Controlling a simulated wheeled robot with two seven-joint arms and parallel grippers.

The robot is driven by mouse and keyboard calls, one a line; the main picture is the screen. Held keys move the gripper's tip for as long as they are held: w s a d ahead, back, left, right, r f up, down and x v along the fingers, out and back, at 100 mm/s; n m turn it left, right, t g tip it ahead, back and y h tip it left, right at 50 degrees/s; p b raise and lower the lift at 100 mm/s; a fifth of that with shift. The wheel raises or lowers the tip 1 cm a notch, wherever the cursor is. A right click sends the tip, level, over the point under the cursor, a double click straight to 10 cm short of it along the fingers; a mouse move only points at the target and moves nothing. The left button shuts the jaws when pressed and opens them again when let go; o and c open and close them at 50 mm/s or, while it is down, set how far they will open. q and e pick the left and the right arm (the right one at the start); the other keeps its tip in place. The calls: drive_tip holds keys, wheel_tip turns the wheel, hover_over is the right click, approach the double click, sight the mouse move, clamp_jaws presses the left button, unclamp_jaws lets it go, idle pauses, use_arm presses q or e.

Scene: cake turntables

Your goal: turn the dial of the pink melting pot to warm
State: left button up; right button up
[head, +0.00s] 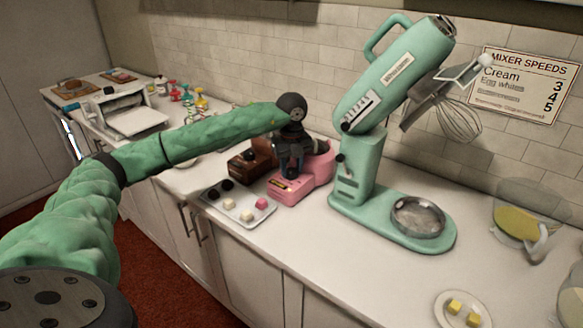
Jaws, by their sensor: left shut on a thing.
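The pink melting pot (317,172) stands on the counter between a brown pot and the green mixer. Its front panel faces me, with a small yellowish label. My left gripper (290,174) reaches down over the front of the pink pot and is shut at its front, where the dial would be. The fingers cover the dial, so I cannot see its setting. My right gripper does not show.
The brown pot (244,166) sits close on the left. A white tray (230,217) with dark, cream and pink pieces lies in front. The mint-green mixer (346,197) with its head tilted up stands on the right. A plate (446,311) with yellow cubes lies at the front right.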

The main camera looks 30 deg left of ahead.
use_arm(q)
drive_tip(key=o, duration=1)
